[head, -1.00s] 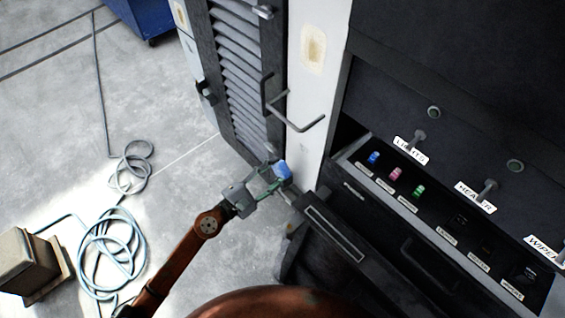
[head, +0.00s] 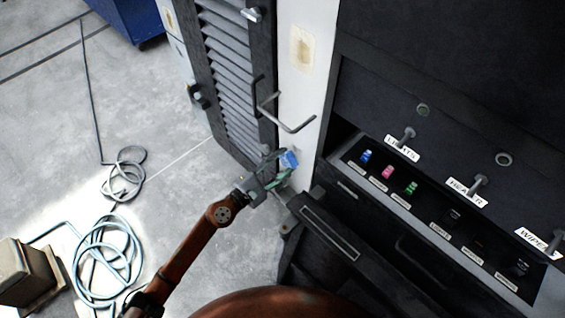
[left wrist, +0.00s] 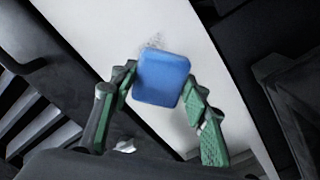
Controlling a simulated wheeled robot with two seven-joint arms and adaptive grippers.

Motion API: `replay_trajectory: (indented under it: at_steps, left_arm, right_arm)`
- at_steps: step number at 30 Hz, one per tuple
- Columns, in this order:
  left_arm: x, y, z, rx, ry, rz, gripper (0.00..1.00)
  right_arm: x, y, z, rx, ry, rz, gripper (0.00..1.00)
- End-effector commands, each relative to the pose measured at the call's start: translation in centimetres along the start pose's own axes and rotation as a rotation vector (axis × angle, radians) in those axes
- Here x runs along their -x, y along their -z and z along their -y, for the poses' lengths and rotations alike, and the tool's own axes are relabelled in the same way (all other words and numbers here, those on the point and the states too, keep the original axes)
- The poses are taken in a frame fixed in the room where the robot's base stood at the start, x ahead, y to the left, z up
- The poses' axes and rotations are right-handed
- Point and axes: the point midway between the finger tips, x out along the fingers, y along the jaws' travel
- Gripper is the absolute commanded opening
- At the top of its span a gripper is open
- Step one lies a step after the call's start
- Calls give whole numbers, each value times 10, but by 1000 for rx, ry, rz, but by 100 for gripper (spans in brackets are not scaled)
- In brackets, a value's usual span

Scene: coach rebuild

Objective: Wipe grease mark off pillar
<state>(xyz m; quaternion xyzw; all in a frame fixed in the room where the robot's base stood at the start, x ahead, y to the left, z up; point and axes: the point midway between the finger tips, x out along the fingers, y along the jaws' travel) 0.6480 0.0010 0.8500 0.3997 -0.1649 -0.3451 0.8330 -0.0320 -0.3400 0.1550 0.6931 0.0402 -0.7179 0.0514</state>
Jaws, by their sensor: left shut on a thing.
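The pillar (head: 298,85) is a white upright strip between the louvred door and the dark panel. My left gripper (left wrist: 160,88) is shut on this pad, with green fingers on both sides. In the head view the left gripper (head: 278,171) holds the blue pad (head: 289,159) low at the pillar. I cannot tell whether the pad touches it. My right gripper is not in view.
A bent grey handle (head: 285,115) sticks out above the gripper. A louvred door (head: 228,80) stands left. A dark console (head: 420,215) with labelled hooks and coloured plugs is right. A yellowish patch (head: 303,47) is higher on the pillar. Cables (head: 105,255) lie on the floor.

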Motion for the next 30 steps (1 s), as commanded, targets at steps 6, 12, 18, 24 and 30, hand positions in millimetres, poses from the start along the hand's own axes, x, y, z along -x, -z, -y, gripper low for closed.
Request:
replay_trajectory:
  at_steps: [6, 12, 18, 24, 30]
  left_arm:
    - [0, 0, 0, 0, 0, 0, 23]
    - [-2, 0, 0, 0, 0, 1, 23]
    - [-6, 0, 0, -1, 0, 1, 23]
    - [-9, -1, 0, -1, -1, 1, 23]
    - [-13, 0, 0, 0, 0, 1, 23]
  right_arm:
    - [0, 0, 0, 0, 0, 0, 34]
    - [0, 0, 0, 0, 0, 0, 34]
    - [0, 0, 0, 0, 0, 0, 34]
    - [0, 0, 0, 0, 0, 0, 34]
    - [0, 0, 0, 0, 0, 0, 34]
